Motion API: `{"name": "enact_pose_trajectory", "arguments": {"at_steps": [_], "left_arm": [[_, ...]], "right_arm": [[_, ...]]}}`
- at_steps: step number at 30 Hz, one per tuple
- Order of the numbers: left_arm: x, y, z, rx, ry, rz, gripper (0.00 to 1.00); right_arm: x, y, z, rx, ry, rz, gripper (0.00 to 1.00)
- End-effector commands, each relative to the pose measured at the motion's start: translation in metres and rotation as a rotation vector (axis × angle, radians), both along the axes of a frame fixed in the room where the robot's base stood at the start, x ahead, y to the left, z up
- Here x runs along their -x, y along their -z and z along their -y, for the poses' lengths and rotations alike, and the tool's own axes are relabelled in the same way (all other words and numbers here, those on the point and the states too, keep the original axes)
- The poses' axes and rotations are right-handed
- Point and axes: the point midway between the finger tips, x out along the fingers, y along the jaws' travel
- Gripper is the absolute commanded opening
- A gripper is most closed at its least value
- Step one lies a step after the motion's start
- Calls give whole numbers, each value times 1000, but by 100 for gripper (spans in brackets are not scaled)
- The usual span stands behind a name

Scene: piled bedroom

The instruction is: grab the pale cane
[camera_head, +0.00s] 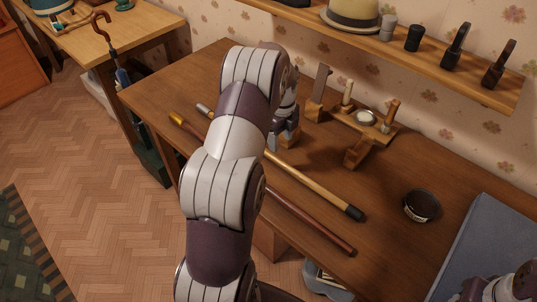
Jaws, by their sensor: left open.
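The pale cane (310,183) lies flat on the brown wooden table (400,160), slanting from upper left to lower right. It has a light tan shaft, a black end at the lower right and a silvery end at the upper left. My left arm hides part of its middle. My left gripper (283,142) is low over the table, just beyond the cane, partly hidden by my own arm. It is open, with nothing seen between its fingers. Part of my right arm shows at the bottom right corner; its gripper is not seen.
A dark reddish cane (310,225) with a gold end lies nearer the front edge, roughly parallel. A wooden stand (362,130) with small tools is behind the gripper. A dark round bowl (421,206) and a blue-grey box (490,245) are at the right. A wall shelf (440,65) overhangs the back.

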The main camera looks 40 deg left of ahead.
Motion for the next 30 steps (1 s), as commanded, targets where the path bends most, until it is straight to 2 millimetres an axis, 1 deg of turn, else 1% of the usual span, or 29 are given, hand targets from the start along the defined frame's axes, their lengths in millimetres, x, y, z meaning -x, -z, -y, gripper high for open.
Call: {"name": "enact_pose_trajectory", "arguments": {"at_steps": [1,3,8,12,15,18,23,24,26,27,28,30], "left_arm": [[1,10,1,2,0,-3,56],[0,22,1,0,0,-1,56],[0,41,1,0,-1,0,56],[0,67,2,0,-1,0,56],[0,82,2,-1,-1,2,56],[-1,87,2,-2,-1,3,56],[-1,87,2,-2,-1,4,56],[-1,87,2,-2,-1,4,43],[-1,87,2,-2,-2,4,24],[-1,87,2,-2,-2,4,11],[-1,87,2,-2,-2,4,1],[-1,87,2,-2,-2,4,0]], "right_arm": [[0,-3,0,0,0,0,43],[0,-4,0,0,0,0,43],[0,-7,0,0,0,0,43],[0,-14,0,0,0,1,43],[0,-14,0,0,0,1,43],[0,-14,0,0,0,0,43],[0,-14,0,0,0,0,43],[0,-13,0,0,0,0,43],[0,-13,0,0,0,0,43],[0,-13,0,0,0,0,43],[0,-13,0,0,0,0,43],[0,-13,0,0,0,0,43]]}}
